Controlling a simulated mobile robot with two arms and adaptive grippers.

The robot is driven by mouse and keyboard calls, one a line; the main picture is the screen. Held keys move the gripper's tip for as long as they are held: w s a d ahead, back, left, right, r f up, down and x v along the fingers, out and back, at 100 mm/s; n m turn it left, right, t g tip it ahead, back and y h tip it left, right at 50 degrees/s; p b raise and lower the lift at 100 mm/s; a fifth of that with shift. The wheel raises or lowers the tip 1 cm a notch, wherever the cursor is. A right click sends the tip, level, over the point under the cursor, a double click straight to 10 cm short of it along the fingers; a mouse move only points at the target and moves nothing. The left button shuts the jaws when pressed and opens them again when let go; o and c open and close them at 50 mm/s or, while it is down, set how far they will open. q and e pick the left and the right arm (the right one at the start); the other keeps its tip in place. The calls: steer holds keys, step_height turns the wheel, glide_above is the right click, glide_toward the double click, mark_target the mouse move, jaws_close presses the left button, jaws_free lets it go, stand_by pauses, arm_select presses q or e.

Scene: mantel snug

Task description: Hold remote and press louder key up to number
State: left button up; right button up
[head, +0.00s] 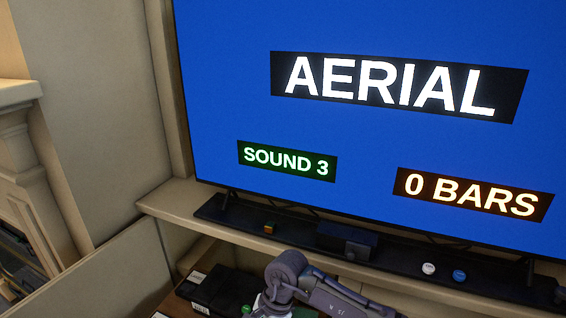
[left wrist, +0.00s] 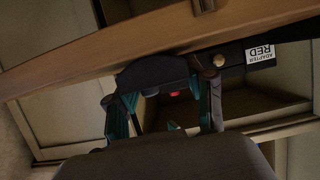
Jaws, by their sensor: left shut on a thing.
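In the left wrist view, my left gripper (left wrist: 165,112) has its teal fingers shut on a dark object (left wrist: 155,74). The frames do not show clearly whether this is the remote; its face and any louder key cannot be made out. A small red spot shows between the fingers. In the head view, the television (head: 225,95) has a blue screen reading AERIAL, SOUND 3 and 0 BARS. A grey arm link of mine crosses the bottom edge of the head view, but no fingertips show there. My right gripper is not in view.
The mantel shelf (head: 165,205) under the television carries a long black strip with a small orange block (head: 270,228), a dark box (head: 347,240), a white disc (head: 429,268) and a blue disc (head: 459,275). A black box (left wrist: 285,50) labelled ADAPTER RED lies close by the left gripper.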

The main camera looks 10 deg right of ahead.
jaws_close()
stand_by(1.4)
